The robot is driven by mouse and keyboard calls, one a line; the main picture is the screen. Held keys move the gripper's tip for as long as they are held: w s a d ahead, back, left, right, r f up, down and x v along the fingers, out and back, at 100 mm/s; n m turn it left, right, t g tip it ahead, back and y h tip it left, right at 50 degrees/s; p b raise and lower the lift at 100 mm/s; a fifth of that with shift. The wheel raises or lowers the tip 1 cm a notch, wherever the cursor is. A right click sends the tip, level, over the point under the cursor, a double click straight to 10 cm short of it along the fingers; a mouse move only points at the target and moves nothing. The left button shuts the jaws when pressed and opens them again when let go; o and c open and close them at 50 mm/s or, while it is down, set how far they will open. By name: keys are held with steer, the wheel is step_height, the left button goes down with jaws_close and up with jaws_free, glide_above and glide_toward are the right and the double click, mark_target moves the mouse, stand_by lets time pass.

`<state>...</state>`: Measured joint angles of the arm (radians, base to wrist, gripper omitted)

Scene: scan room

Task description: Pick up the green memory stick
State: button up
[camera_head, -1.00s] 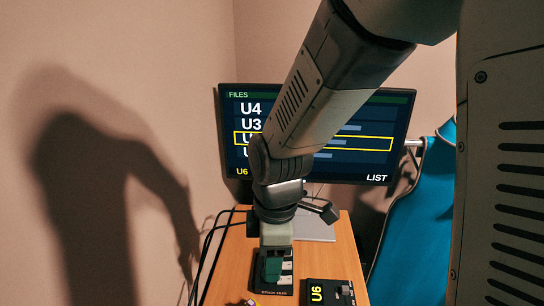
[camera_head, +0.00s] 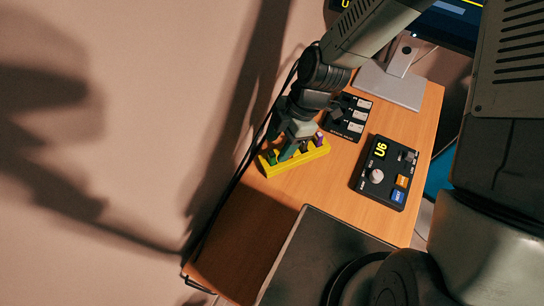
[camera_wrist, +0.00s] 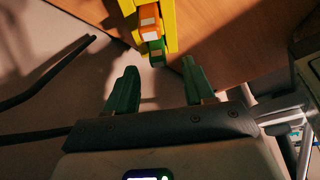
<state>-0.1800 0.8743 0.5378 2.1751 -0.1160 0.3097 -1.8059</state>
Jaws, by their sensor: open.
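A green memory stick (camera_head: 272,157) stands at the left end of a yellow rack (camera_head: 315,154) in the head view. In the wrist view the green stick (camera_wrist: 157,52) is at the near end of the yellow rack (camera_wrist: 169,22), just past the fingertips and roughly between their lines. An orange stick (camera_wrist: 148,22) is right behind it. My gripper (camera_head: 285,157) is at the rack, its fingers partly covering the rack's middle. In the wrist view my gripper (camera_wrist: 157,66) is open and empty, with dark green fingers apart.
A purple stick (camera_head: 318,139) stands at the rack's right end. A black slotted panel (camera_head: 347,118) and a black control box showing U6 (camera_head: 386,174) are to the right on the wooden table (camera_head: 292,192). A monitor stand (camera_head: 390,86) is behind. Black cables run along the left edge.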

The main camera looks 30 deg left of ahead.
mark_target(272, 153)
steer(key=x, duration=0.4)
steer(key=shift+s+a+f, duration=0.1)
steer(key=shift+a+f, duration=0.15)
steer(key=shift+f, duration=0.1)
jaws_close()
